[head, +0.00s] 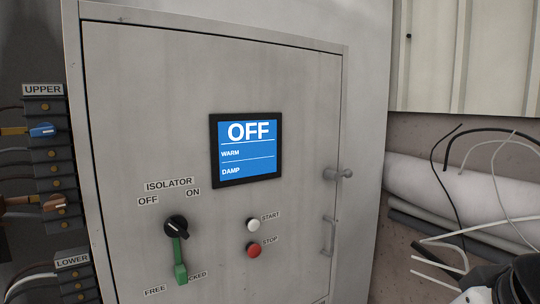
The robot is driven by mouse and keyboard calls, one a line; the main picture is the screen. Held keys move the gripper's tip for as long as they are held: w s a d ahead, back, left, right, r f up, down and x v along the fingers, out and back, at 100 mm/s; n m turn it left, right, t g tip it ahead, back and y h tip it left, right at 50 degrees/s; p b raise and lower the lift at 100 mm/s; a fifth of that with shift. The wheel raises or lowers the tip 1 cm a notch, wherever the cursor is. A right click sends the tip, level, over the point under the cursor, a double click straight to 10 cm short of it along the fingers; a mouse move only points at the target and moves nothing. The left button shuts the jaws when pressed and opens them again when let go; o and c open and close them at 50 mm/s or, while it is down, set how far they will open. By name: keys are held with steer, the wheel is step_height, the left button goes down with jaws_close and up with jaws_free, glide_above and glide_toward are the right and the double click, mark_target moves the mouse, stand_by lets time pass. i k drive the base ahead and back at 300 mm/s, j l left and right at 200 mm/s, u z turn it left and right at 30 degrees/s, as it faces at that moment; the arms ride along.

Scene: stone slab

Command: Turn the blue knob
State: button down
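The isolator knob (177,227) on the grey cabinet door is black, not blue. A green lever (179,258) hangs below it, between the FREE label and a partly covered label ending in CKED. My gripper's fingers do not show. A dark rounded part at the bottom right corner may belong to my arm.
The cabinet door (130,100) is shut, with a screen (248,150) reading OFF, WARM and DAMP. Below are a white START button (253,225) and a red STOP button (254,250). A handle (329,236) juts out at right. Loose cables (450,180) hang near a pale pipe.

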mark_target(45, 130)
steer(key=u, duration=1.45)
